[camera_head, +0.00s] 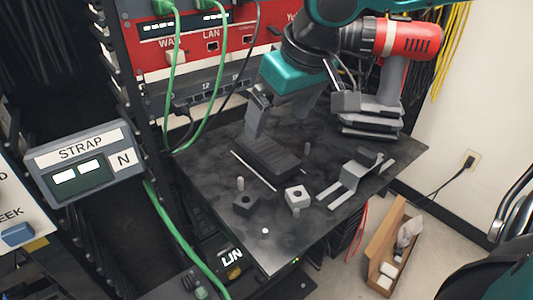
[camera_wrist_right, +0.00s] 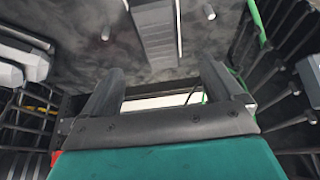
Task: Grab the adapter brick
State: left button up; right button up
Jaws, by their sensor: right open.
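The adapter brick appears to be the dark ribbed block (camera_head: 268,158) lying flat on the dark tabletop (camera_head: 215,160). It also shows at the top of the right wrist view (camera_wrist_right: 155,35), with its near end toward the fingers. My right gripper (camera_head: 280,115) has its fingers apart and empty, above and behind the block in the head view. In the right wrist view the two fingers (camera_wrist_right: 160,75) stand apart with nothing held between them. A gap between fingertips and block seems to remain, but its size is hard to judge. My left gripper is not in view.
A dark cube (camera_head: 246,204), a white cube (camera_head: 297,197) and a grey bracket (camera_head: 350,180) sit near the block, with small upright pegs. A red drill (camera_head: 395,40) stands behind. Green cables (camera_head: 170,70) hang from the rack at left.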

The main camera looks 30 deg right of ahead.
aim_at(266, 148)
jog(key=x, duration=0.4)
jog(key=shift+f+b, duration=0.2)
jog(key=shift+b, duration=0.15)
jog(key=b+x, duration=0.1)
jog(key=x, duration=0.4)
jog(key=shift+f, duration=0.1)
jog(key=c, duration=1.2)
jog(key=shift+c, duration=0.3)
